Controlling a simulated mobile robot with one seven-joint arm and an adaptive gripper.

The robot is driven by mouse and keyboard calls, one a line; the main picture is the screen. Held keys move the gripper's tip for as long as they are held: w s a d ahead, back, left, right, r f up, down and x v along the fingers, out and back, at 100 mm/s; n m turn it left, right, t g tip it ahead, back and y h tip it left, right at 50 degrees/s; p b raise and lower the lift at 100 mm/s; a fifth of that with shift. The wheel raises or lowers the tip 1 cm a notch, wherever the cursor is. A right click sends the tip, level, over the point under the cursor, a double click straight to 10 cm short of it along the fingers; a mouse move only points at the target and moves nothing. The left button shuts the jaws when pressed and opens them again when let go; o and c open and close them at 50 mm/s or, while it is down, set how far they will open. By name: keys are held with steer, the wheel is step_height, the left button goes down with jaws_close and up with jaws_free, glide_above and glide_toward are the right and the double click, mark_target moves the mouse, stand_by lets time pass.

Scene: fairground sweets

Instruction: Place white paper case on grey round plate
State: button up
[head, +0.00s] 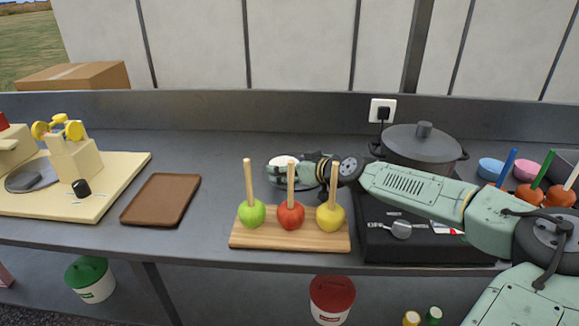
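A small white thing (284,160), which looks like the white paper case, shows behind the apples at the tip of my gripper. A grey rounded shape (275,176) shows around and below it; it may be the grey round plate, but the sticks and apples partly hide it. My gripper (304,170) reaches in from the right, low over the counter, with its fingers partly behind the apple sticks. I cannot tell whether the fingers touch the white thing.
A wooden board (240,241) with green, red and yellow stick apples stands in front of my gripper. A brown tray (160,199) lies left of it. A lidded grey pot (420,146) stands behind my arm. The counter between tray and apples is clear.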

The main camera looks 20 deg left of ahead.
steer(key=shift+r, duration=0.2)
steer(key=b+v, duration=0.2)
steer(key=v, duration=0.4)
steer(key=shift+s+d, duration=0.1)
steer(key=shift+d, duration=0.1)
steer(key=shift+s+d+r, duration=0.25)
steer(key=shift+s+d, duration=0.05)
steer(key=shift+d, duration=0.15)
stand_by(1.0)
